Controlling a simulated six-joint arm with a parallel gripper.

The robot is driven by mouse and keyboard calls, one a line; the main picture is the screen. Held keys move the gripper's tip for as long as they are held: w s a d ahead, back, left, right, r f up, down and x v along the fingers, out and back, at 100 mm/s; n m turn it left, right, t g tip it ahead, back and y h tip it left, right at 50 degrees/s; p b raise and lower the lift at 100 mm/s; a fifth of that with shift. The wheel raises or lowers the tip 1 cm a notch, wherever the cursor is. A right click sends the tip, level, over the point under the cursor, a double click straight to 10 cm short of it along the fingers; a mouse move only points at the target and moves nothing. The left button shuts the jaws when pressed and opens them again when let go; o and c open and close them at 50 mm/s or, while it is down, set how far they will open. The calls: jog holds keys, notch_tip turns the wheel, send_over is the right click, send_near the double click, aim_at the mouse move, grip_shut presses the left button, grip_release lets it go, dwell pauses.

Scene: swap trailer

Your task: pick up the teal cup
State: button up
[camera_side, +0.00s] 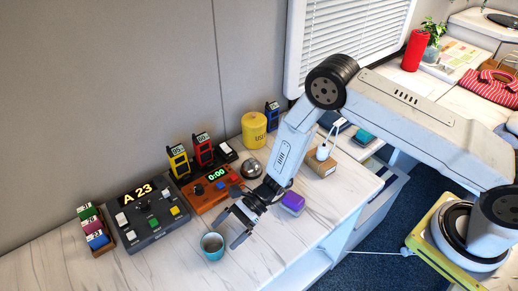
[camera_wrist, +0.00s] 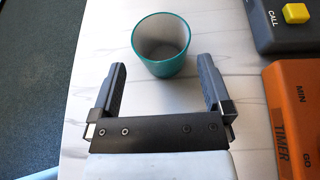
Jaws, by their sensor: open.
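The teal cup (camera_side: 212,246) stands upright on the white marbled counter (camera_side: 285,245), near its front edge. In the wrist view the teal cup (camera_wrist: 162,45) looks empty, with its pale inside showing. My gripper (camera_side: 230,229) is open just above and beside the cup in the side view. In the wrist view my gripper (camera_wrist: 160,78) has its fingers spread, with the cup just beyond the gap between the tips. Nothing is between the fingers. From these frames I cannot tell the exact height of the fingertips over the counter.
An orange timer box (camera_side: 210,190) and a dark grey call panel (camera_side: 148,212) stand behind the cup. A purple block (camera_side: 292,202) lies right of my gripper. A silver bell (camera_side: 251,168) and yellow canister (camera_side: 254,130) stand farther back. The counter around the cup is clear.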

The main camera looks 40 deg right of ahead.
aim_at(221, 237)
jog(key=shift+a, duration=0.1)
jog(key=shift+x, duration=2.5)
jog(key=c, duration=1.1)
jog(key=shift+r, duration=0.25)
jog(key=shift+w+r, duration=0.1)
jog(key=shift+r, duration=0.8)
jog(key=s+d+r, duration=0.2)
jog(key=s+r, duration=0.1)
jog(key=s, duration=0.1)
jog(key=s+d+r, duration=0.3)
jog(key=s+r, duration=0.1)
jog(key=s+d+r, duration=0.2)
jog(key=s+r, duration=0.1)
jog(key=s, duration=0.1)
jog(key=shift+d+r, duration=0.3)
jog(key=shift+r, duration=0.1)
